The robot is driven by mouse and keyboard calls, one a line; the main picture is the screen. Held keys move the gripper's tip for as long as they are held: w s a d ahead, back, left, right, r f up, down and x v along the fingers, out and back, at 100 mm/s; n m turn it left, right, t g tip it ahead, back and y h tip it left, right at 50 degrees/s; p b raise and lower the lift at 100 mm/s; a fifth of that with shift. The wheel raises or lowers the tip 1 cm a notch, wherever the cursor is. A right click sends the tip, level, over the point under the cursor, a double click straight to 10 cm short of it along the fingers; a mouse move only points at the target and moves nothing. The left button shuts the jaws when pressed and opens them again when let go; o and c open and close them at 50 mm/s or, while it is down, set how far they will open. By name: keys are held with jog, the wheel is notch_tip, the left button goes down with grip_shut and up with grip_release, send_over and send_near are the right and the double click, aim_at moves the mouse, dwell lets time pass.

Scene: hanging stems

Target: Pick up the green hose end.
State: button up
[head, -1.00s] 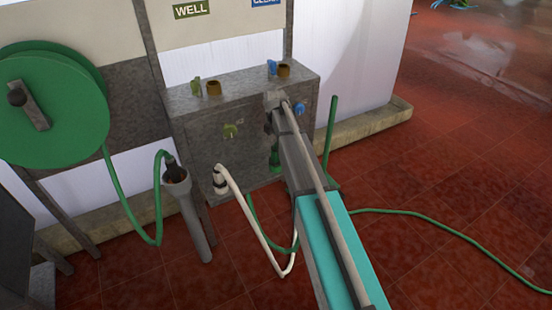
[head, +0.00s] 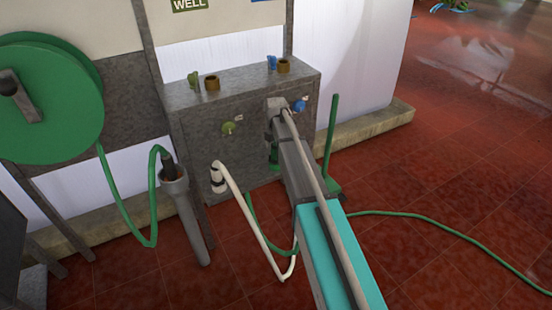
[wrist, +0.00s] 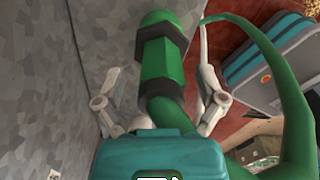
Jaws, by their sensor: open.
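The green hose end (wrist: 160,62) is a thick green cylinder with a dark collar. In the wrist view it lies between the spread fingers of my gripper (wrist: 160,86), close to the grey metal wall. The fingers are open, with one on each side of it. In the head view the green hose end (head: 274,156) shows in part at the front of the grey box, left of my arm. My arm hides the gripper's fingers there.
The grey metal box (head: 205,150) carries taps and brass fittings. A white hose (head: 250,215) hangs from its front. A grey tube holder (head: 190,220) and green reel (head: 50,110) stand left. A green hose (head: 430,220) crosses the open red floor right.

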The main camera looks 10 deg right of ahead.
dwell(0.5)
jog(key=c, duration=1.2)
jog(key=shift+r, duration=0.1)
jog(key=shift+c, duration=0.2)
notch_tip(320, 180, up, 3)
jog(key=p, duration=0.3)
jog(key=s+r+p, duration=0.9)
jog(key=s+p, duration=0.1)
jog(key=s, duration=0.4)
jog(key=shift+a+r, duration=0.3)
jog(key=shift+r, duration=0.1)
